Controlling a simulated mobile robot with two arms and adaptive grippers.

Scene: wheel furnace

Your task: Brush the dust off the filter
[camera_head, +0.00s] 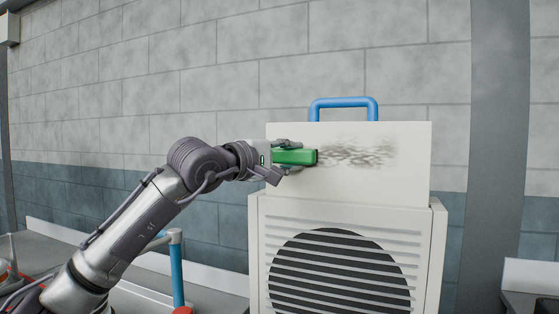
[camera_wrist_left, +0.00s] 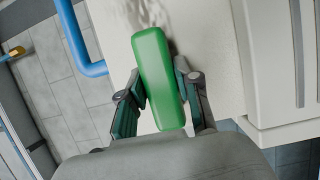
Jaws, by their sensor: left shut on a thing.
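The filter (camera_head: 400,185) is a pale flat panel with a blue handle (camera_head: 343,103) on top, standing upright out of the top of a white unit. A dark smear of dust (camera_head: 365,153) runs across its middle and right part. My left gripper (camera_head: 284,158) is shut on a green brush (camera_head: 300,157) and holds it in front of the filter at the left end of the dust. In the left wrist view the green brush (camera_wrist_left: 158,75) sits between the two fingers. Its bristles are hidden, and I cannot tell if it touches the panel. My right gripper is not in view.
The white unit (camera_head: 436,250) has a round dark grille (camera_head: 340,275) in front. A blue post (camera_head: 178,270) with a red base stands low at the left, near my left arm. A grey block wall (camera_head: 220,60) is behind, and a pillar (camera_head: 497,150) stands at the right.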

